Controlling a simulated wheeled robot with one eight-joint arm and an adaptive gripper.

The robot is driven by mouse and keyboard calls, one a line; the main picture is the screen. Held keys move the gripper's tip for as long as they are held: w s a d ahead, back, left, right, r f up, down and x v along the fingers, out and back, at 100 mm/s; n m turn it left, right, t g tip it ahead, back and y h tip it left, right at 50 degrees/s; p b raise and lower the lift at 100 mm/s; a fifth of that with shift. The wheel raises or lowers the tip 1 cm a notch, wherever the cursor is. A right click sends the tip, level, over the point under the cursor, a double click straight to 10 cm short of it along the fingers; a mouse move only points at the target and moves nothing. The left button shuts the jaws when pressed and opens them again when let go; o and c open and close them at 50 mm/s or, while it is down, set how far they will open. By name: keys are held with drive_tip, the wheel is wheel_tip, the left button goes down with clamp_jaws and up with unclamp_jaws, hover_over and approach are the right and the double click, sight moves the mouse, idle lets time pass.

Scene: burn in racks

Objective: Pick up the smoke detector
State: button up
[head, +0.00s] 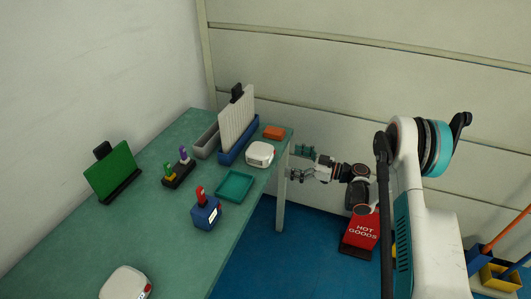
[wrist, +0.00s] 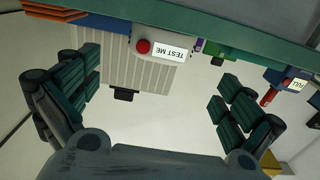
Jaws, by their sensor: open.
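The likely smoke detector is a white rounded unit (head: 260,153) near the right edge of the green table (head: 205,262). In the wrist view it is a white unit (wrist: 160,32) with a red button and a "TEST ME" label, appearing upside down. My gripper (head: 301,163) is open and empty, just beyond the table's right edge, apart from the unit. In the wrist view my gripper (wrist: 160,85) has its fingers spread left and right, with the unit between and beyond them. A similar white unit (head: 125,283) stands at the table's near end, partly cut off.
An orange block (head: 274,132) and a blue rack (head: 238,148) with a ribbed white panel (head: 236,120) are close behind the unit. A teal tray (head: 235,186) and blue box (head: 206,214) stand nearer. A red "HOT GOODS" bin (head: 362,232) is on the floor.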

sight(272, 155)
drive_tip(key=b+x, duration=0.1)
drive_tip(key=x, duration=0.6)
drive_tip(key=shift+a+f+b, duration=0.1)
drive_tip(key=shift+a+b, duration=0.2)
drive_tip(key=shift+b, duration=0.1)
drive_tip(key=shift+b+x, duration=1.3)
drive_tip(key=shift+x, duration=1.45)
drive_tip(key=c, duration=1.1)
